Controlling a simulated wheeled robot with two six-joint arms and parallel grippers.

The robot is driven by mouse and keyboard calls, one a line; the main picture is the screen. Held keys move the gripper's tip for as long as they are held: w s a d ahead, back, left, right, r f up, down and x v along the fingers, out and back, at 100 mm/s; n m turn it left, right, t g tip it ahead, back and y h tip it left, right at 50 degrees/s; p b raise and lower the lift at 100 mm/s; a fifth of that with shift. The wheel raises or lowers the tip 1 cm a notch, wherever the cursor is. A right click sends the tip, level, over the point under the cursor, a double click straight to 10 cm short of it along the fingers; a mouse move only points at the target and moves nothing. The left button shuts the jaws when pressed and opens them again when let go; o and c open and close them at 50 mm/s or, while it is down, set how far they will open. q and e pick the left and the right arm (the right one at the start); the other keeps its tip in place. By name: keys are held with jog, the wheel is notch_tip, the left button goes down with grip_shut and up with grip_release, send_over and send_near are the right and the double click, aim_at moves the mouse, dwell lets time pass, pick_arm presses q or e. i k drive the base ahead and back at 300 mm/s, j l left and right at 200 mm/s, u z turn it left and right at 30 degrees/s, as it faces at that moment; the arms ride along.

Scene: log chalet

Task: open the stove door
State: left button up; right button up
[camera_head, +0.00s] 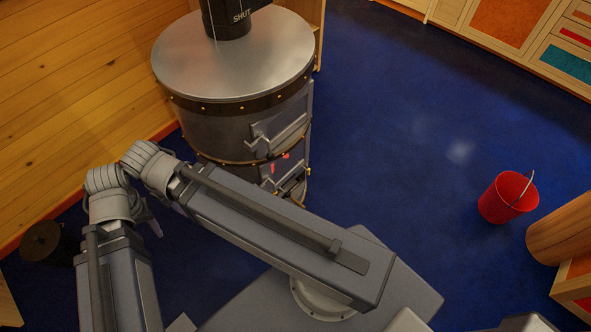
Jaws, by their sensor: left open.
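The stove (235,62) is a round metal drum with a bright flat top and riveted bands, standing at the upper middle. Its front faces right, so I see the stove door (292,180) at a steep angle, with small red patches on it. My arm partly covers its lower edge, and I cannot tell whether it is ajar. My left gripper (152,220) is mostly hidden by my own arm; only a pale finger-like part shows, left of the stove and apart from it. It is open, and I see nothing in it. My right gripper is out of view.
A dark flue pipe (226,20) marked "SHUT" rises from the stove. A log wall (70,80) bounds the left. A dark round container (45,243) stands at the lower left. A red bucket (508,198) stands at the right. The blue floor (410,130) between is clear.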

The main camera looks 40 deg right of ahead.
aim_at(282, 169)
jog(key=i+j+z, duration=0.15)
jog(key=z, duration=0.3)
jog(key=i+j+z, duration=0.15)
jog(key=j+z, duration=0.45)
jog(key=z, duration=0.35)
jog(key=i+j+z, duration=0.1)
jog(key=j+z, duration=0.75)
jog(key=j, duration=0.15)
